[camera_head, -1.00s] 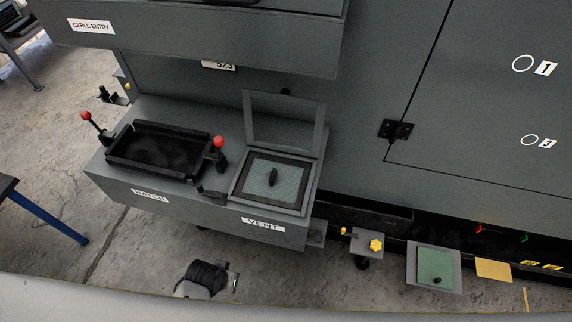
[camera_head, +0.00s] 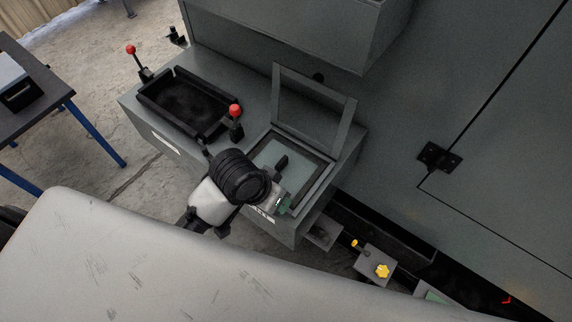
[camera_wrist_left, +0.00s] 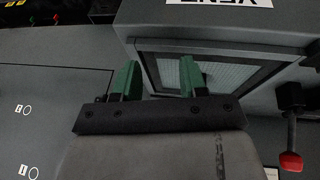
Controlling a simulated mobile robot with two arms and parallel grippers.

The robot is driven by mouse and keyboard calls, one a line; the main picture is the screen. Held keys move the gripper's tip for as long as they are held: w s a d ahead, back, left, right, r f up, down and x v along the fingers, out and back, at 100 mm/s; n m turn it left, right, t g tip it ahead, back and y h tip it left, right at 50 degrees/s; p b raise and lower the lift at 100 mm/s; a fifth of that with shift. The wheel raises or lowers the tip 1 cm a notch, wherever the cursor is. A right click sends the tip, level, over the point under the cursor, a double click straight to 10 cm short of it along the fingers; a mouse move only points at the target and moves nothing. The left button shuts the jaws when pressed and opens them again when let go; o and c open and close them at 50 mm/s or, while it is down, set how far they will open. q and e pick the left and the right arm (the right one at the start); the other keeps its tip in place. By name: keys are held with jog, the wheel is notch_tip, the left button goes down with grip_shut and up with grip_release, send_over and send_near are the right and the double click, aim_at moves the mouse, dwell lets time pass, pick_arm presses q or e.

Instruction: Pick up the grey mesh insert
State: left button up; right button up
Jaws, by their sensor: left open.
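My right gripper is not in view.
A hinged frame (camera_head: 347,130) stands raised behind the vent. A black tray (camera_head: 184,105) with red-knobbed levers (camera_head: 235,110) lies left of it. A grey overhang (camera_head: 310,30) is above. A bracket with a yellow knob (camera_head: 383,271) is at lower right.

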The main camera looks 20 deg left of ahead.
pick_arm(q)
jog(key=shift+w+d+r, duration=0.1)
jog(key=shift+w+r, duration=0.25)
jog(key=shift+w, duration=0.1)
jog(key=shift+m+g+y, duration=0.3)
jog(key=shift+m+g, duration=0.3)
jog(key=shift+g, duration=0.1)
jog(key=w+r, duration=0.1)
jog(key=w+d+r, duration=0.1)
jog(key=w, duration=0.1)
jog(key=w+r, duration=0.1)
jog(key=shift+w+d, duration=0.2)
jog(key=shift+w, duration=0.15)
jog(key=w+a+r+n+g+y, duration=0.1)
jog(key=w+a+r+g+y, duration=0.1)
jog(key=w+a+r+y, duration=0.15)
send_over(279, 163)
jog(key=shift+h, duration=0.45)
jog(key=f, duration=0.4)
jog(key=shift+s+a+f, duration=0.1)
jog(key=shift+s+a, duration=0.1)
jog(key=shift+a, duration=0.1)
jog(key=f, duration=0.5)
jog(key=shift+w+d+f, duration=0.2)
jog(key=shift+d+f, duration=0.1)
jog(key=shift+d, duration=0.05)
grip_shut()
